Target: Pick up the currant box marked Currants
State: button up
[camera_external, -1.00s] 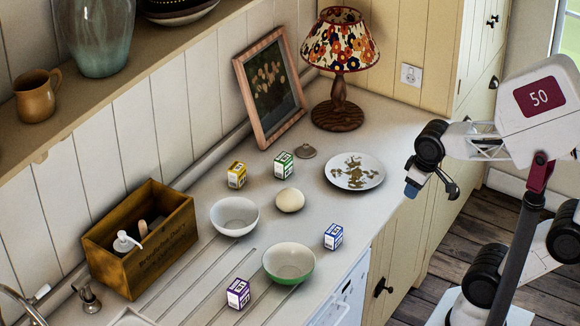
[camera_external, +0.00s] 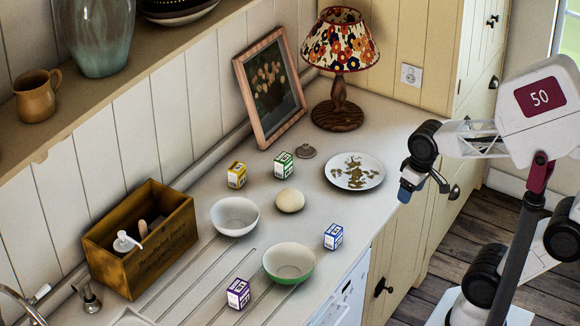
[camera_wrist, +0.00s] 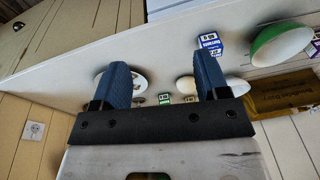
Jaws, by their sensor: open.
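Several small boxes stand on the worktop: a purple one (camera_external: 238,294), a blue one (camera_external: 333,237), a yellow one (camera_external: 236,175) and a green one (camera_external: 284,164). Their lettering is too small to read surely, so I cannot tell which says Currants. My gripper (camera_external: 424,188) is open and empty, beyond the worktop's front edge, right of the plate and apart from every box. In the wrist view its two blue fingers (camera_wrist: 161,66) are spread. The blue box (camera_wrist: 211,40) shows there just past the right fingertip, and the green box (camera_wrist: 164,98) shows small between the fingers.
A green bowl (camera_external: 289,272) stands between the purple and blue boxes. A white bowl (camera_external: 234,229), a pale round object (camera_external: 290,200), a patterned plate (camera_external: 337,181) and a wooden crate (camera_external: 186,236) share the worktop. A lamp (camera_external: 337,116) and a picture frame (camera_external: 300,99) stand behind.

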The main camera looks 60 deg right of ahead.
jog(key=w+a+f+m+g+y, duration=0.4)
jog(key=w+f+m+y, duration=0.3)
jog(key=w+f+m, duration=0.1)
jog(key=m+t+y, duration=0.2)
jog(key=m+y, duration=0.3)
jog(key=m, duration=0.3)
send_near(334, 237)
jog(key=f, duration=0.3)
jog(key=shift+w+d+f, duration=0.2)
jog(key=shift+f, duration=0.05)
jog(key=shift+w+d+f+m+y, duration=0.15)
jog(key=shift+w+f+m+y, duration=0.1)
jog(key=shift+w+m+y, duration=0.2)
jog(key=shift+s, duration=0.1)
jog(key=shift+x, duration=1.35)
jog(key=shift+x, duration=2.6)
